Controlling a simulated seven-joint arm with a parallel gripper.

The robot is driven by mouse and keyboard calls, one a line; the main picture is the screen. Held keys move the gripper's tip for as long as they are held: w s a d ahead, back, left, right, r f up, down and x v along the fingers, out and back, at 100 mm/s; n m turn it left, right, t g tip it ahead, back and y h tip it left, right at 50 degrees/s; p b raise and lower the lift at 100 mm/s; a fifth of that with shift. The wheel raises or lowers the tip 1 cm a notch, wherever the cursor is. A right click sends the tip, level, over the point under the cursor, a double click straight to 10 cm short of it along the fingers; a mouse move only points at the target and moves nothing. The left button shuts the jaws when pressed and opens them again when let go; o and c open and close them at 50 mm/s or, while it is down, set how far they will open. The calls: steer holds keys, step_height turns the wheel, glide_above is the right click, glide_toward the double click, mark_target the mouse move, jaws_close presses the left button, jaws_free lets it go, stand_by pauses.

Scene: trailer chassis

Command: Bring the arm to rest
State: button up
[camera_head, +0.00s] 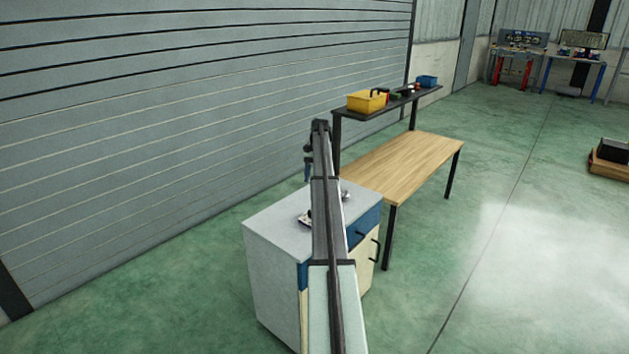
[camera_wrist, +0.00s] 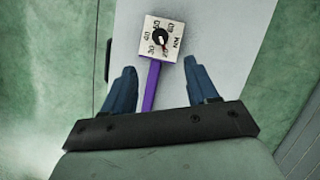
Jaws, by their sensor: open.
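My gripper (camera_wrist: 158,72) is open, with its two blue fingers spread wide apart. A tool with a square white dial face and a purple handle (camera_wrist: 151,88) shows between and beyond the fingers in the wrist view. The handle runs down between the fingers with clear gaps on both sides, and its lower end is hidden behind the gripper's dark bar. The tool lies on the grey cabinet top (camera_wrist: 205,25). In the head view my arm reaches over the cabinet (camera_head: 270,228), and my gripper (camera_head: 307,176) points down above it. A small item (camera_head: 304,219) there is partly hidden by my arm.
A wooden table (camera_head: 405,160) with a raised dark shelf (camera_head: 390,106) stands beyond the cabinet. A yellow toolbox (camera_head: 367,101) and a blue bin (camera_head: 427,81) sit on the shelf. A grey slatted wall (camera_head: 200,120) rises on the left. Open green floor (camera_head: 500,270) lies to the right.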

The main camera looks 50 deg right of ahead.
stand_by(0.4)
